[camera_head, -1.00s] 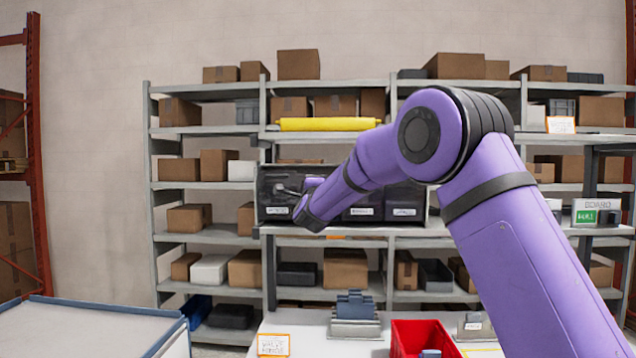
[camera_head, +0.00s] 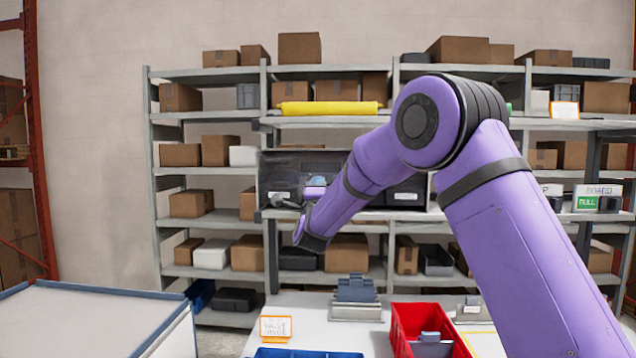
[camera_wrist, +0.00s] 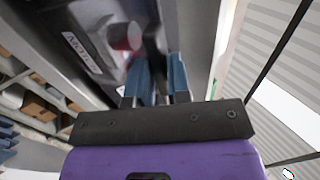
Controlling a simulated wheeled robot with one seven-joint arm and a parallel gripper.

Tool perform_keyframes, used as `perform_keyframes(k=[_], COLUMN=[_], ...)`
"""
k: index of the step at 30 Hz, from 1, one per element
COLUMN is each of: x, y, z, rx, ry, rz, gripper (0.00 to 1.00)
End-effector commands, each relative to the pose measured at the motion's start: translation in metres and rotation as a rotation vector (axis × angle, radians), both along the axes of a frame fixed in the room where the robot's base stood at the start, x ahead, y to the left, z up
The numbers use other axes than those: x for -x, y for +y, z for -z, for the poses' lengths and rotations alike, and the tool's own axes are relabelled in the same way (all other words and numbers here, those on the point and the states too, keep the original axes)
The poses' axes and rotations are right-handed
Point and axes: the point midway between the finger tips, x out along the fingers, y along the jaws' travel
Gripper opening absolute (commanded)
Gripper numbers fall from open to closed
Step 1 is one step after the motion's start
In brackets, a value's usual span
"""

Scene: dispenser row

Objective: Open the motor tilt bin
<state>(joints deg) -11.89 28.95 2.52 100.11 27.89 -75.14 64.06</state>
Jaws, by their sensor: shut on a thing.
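The motor tilt bin (camera_head: 280,172) is the dark, see-through-fronted bin at the left end of the bin row on the middle shelf. Its white label shows in the head view, and the bin (camera_wrist: 100,30) fills the upper left of the wrist view, with lettering starting "MOT" and a reddish round thing behind the front. I cannot tell how far the front is tilted.
More dark bins (camera_head: 405,192) continue to the right, partly behind my arm. Shelves with cardboard boxes (camera_head: 212,204) surround the row. Below stand a red tray (camera_head: 404,330), a grey-blue holder (camera_head: 356,292) and a small orange-framed sign (camera_head: 276,328) on a white table.

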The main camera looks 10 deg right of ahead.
Motion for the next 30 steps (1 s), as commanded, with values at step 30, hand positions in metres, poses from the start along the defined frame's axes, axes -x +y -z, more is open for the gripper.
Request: perform_keyframes(k=[30], x=[0.004], y=[-0.001], z=[0.022], rx=[0.000], ry=[0.020], rz=[0.002], gripper=[0.37])
